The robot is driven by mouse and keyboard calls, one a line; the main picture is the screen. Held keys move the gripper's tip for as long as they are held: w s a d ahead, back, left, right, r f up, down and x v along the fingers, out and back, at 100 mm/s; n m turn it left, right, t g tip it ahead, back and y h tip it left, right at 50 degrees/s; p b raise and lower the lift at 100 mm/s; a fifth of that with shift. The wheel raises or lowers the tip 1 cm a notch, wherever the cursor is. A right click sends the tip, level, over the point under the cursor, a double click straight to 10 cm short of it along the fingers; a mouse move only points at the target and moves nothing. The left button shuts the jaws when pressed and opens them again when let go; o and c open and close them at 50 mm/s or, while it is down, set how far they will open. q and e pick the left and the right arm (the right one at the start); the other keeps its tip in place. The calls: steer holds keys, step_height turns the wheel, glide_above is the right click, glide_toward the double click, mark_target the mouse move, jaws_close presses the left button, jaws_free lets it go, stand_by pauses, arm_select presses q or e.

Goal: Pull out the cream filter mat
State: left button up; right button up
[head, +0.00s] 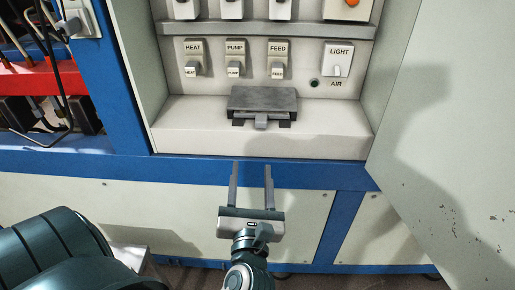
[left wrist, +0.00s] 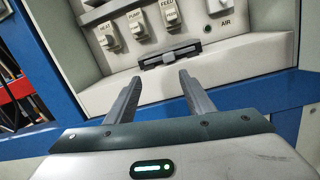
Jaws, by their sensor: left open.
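A dark grey holder (head: 262,100) with a lighter grey tab or latch (head: 261,122) on its front sits on the pale ledge inside the open cabinet. In the left wrist view the holder (left wrist: 184,51) shows as a dark slot with the grey tab (left wrist: 158,61) in front. I cannot make out a cream mat; it may be hidden in the holder. My left gripper (head: 251,166) is open and empty, below and in front of the holder, apart from it. In the left wrist view its fingers (left wrist: 158,76) point toward the tab. My right gripper is not in view.
The open cabinet door (head: 450,130) stands at the right. A blue frame (head: 215,172) edges the cabinet. Red parts and cables are at the left.

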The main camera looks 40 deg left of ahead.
mark_target(261, 126)
arm_select(q)
steer(key=shift+w+d+r+n+h+p, duration=0.35)
steer(key=shift+w+d+n+h+p, duration=0.2)
steer(key=shift+n+h, duration=0.15)
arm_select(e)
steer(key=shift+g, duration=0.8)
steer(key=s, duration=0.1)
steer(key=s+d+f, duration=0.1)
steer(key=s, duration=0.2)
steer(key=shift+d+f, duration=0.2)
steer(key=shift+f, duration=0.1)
arm_select(q)
steer(key=shift+w+a+g, duration=0.1)
steer(key=shift+g, duration=0.2)
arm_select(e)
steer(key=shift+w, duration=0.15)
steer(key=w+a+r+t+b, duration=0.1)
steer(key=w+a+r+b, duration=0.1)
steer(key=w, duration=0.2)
arm_select(q)
steer(key=p+x, duration=0.3)
steer(key=x, duration=1.4)
steer(key=shift+a+r, duration=0.1)
steer(key=shift+r, duration=0.05)
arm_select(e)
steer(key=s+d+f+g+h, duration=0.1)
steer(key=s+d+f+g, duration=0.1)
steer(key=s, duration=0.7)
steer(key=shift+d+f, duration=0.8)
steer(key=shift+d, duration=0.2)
